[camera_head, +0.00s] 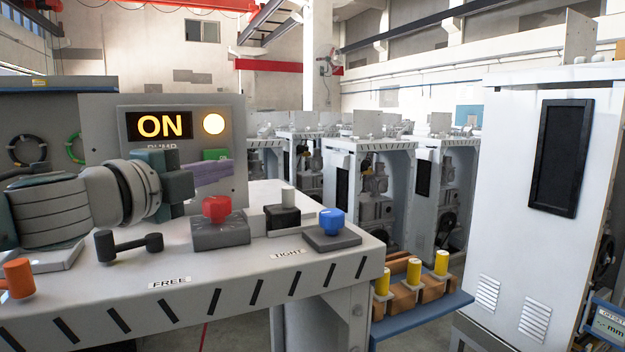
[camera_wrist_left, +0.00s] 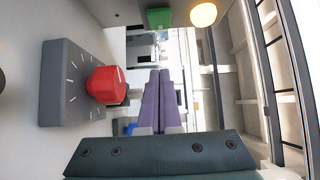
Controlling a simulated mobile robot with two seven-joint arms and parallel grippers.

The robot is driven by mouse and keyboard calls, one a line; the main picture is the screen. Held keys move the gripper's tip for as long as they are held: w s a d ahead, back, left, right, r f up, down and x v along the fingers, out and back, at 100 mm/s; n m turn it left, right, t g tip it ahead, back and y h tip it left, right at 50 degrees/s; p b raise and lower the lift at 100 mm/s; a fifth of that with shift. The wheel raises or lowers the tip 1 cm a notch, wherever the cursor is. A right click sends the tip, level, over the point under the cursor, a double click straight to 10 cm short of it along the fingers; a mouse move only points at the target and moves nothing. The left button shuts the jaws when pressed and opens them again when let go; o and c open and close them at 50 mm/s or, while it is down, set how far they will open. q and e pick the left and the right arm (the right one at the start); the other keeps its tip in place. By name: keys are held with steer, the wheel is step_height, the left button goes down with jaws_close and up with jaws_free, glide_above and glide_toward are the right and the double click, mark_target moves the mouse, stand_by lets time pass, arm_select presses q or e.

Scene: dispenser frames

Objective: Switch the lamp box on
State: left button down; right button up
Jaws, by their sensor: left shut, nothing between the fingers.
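The lamp box (camera_head: 240,120) is a grey upright panel at the back left of the bench. Its display (camera_head: 158,125) reads ON in yellow and its round lamp (camera_head: 213,124) glows. A green switch (camera_head: 216,154) sits below the lamp, partly hidden by my left gripper (camera_head: 231,168). The left gripper's purple fingers are shut and empty, in front of the panel. In the left wrist view the shut fingers (camera_wrist_left: 165,72) point toward the top, below the green switch (camera_wrist_left: 159,18) and the lit lamp (camera_wrist_left: 203,14). I see no contact with the switch. My right gripper is out of view.
A red knob (camera_head: 216,209) on a grey base stands on the bench (camera_head: 230,278) close to my left gripper. A black block (camera_head: 282,216) and a blue knob (camera_head: 332,221) are to its right. A black lever (camera_head: 130,245) and an orange knob (camera_head: 18,278) are nearer the front.

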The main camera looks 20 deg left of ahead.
arm_select(q)
steer(key=s+d+b, duration=0.1)
steer(key=s, duration=0.7)
steer(key=shift+d+r, duration=0.15)
steer(key=shift+r, duration=0.1)
